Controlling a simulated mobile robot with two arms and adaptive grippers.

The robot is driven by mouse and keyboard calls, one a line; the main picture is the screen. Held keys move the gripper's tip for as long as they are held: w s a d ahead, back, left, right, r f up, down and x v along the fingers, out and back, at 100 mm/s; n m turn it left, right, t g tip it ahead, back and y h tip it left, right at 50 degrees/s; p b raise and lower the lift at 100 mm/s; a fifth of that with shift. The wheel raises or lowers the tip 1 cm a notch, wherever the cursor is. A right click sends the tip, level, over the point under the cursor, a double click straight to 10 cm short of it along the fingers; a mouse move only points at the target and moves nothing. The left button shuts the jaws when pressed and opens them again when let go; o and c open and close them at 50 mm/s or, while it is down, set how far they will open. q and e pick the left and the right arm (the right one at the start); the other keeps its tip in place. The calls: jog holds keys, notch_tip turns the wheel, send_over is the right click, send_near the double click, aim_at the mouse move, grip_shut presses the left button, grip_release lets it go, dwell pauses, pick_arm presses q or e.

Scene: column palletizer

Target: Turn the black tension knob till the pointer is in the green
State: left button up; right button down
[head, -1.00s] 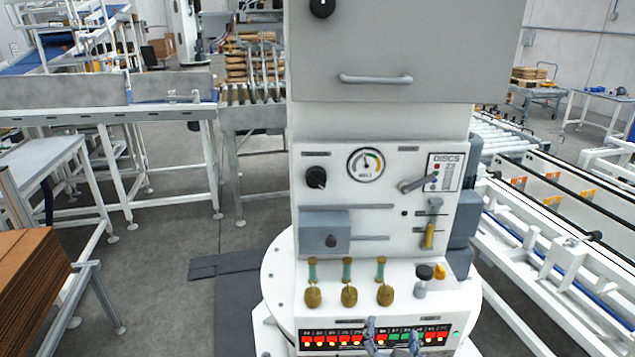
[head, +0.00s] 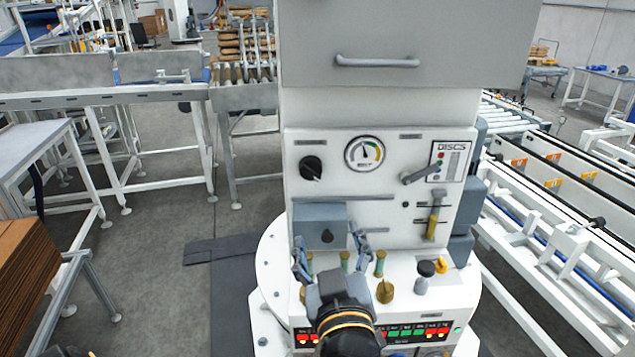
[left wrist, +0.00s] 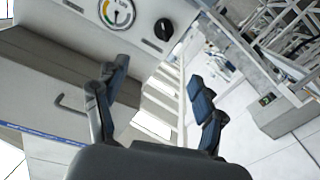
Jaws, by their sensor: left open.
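The black tension knob (head: 311,168) sits on the upper left of the white panel, with a pale mark on its face. The round gauge (head: 364,153) is to its right; its pointer stands about straight up, outside the coloured bands on the right of the dial. My left gripper (head: 331,243) is open, in front of the lower panel, below the knob and apart from it. In the left wrist view the knob (left wrist: 163,29) is ahead of the open, empty fingers (left wrist: 158,76), with the gauge (left wrist: 117,13) beside it. My right gripper is out of view.
A blue-grey box (head: 321,229) sticks out below the knob, partly behind my fingers. A grey lever (head: 418,173) is right of the gauge. A grey cabinet with a handle (head: 377,62) overhangs the panel. Open floor lies left.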

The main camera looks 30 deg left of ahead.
pick_arm(q)
jog(key=p+x, duration=0.5)
jog(key=x, duration=0.9)
jog(key=shift+w+f, duration=0.2)
jog(key=shift+w, duration=0.05)
jog(key=shift+c, duration=0.2)
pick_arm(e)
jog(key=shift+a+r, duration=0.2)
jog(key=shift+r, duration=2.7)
pick_arm(q)
grip_shut()
jog(key=shift+o, duration=0.2)
grip_release()
jog(key=v, duration=1.4)
jog(key=shift+w+d, duration=0.2)
jog(key=shift+d, duration=0.3)
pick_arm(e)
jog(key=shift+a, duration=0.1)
